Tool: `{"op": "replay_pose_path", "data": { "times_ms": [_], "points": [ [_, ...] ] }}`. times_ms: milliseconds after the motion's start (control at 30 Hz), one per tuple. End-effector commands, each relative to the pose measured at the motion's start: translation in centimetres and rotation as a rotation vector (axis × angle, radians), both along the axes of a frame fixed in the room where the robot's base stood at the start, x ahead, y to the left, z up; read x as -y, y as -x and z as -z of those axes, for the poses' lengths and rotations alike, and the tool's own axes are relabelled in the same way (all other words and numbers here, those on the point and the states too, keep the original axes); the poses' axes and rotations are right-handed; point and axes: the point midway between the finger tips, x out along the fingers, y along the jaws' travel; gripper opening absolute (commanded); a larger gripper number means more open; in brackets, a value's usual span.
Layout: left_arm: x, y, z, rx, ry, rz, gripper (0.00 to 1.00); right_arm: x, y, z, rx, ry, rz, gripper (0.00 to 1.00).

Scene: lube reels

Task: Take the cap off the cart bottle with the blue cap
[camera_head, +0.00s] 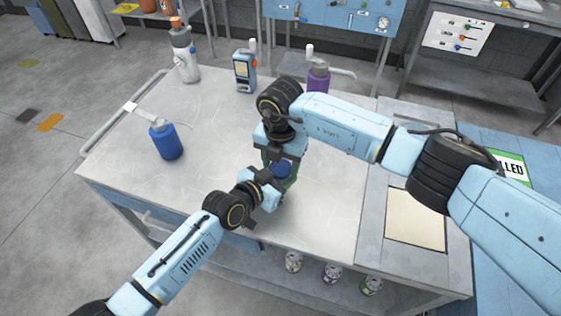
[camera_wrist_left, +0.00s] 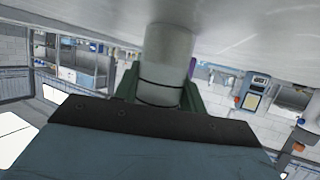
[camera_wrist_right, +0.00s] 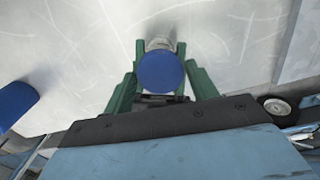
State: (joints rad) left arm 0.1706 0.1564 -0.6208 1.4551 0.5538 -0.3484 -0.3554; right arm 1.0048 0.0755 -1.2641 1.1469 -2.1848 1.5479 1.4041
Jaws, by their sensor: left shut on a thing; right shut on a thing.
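The blue cap (camera_head: 281,170) is at the top of a pale grey bottle, whose body shows in the left wrist view (camera_wrist_left: 165,55). My left gripper (camera_wrist_left: 160,95) has its green fingers on both sides of the bottle body and is shut on it. My right gripper (camera_wrist_right: 163,80) comes from above with its green fingers either side of the blue cap (camera_wrist_right: 160,71), shut on it. In the head view the grippers hide most of the bottle. I cannot tell whether the cap is still seated on the neck.
A shallow tray (camera_head: 415,218) lies at the right. Small cans (camera_head: 331,273) stand below the front edge.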

Motion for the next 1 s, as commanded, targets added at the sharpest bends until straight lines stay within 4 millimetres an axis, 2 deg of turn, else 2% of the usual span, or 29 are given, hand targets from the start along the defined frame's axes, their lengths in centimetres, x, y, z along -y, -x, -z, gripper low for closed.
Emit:
{"op": "replay_pose_path", "data": {
  "times_ms": [100, 133, 300, 633, 967, 1000],
  "points": [
    [0.0, 0.0, 0.1, -0.002, -0.001, 0.0, 0.0, 0.0, 0.0, 0.0, 0.0, 0.0, 0.001, 0.3],
    [0.0, 0.0, 0.1, -0.002, -0.001, 0.0, 0.0, 0.0, 0.0, 0.0, 0.0, 0.0, 0.002, 0.59],
    [0.0, 0.0, 0.1, -0.002, -0.001, 0.0, 0.0, 0.0, 0.0, 0.0, 0.0, 0.0, 0.003, 0.79],
    [0.0, 0.0, 0.1, -0.001, -0.001, 0.0, 0.0, 0.0, 0.0, -0.3, 0.001, -0.001, 0.004, 0.79],
    [0.0, 0.0, 0.1, -0.001, -0.001, 0.0, 0.0, 0.0, -0.1, -4.2, 0.002, 0.0, 0.005, 0.79],
    [0.0, 0.0, 0.1, -0.001, -0.001, 0.0, 0.0, 0.0, 0.0, -4.4, 0.002, 0.0, 0.005, 0.76]
  ]
}}
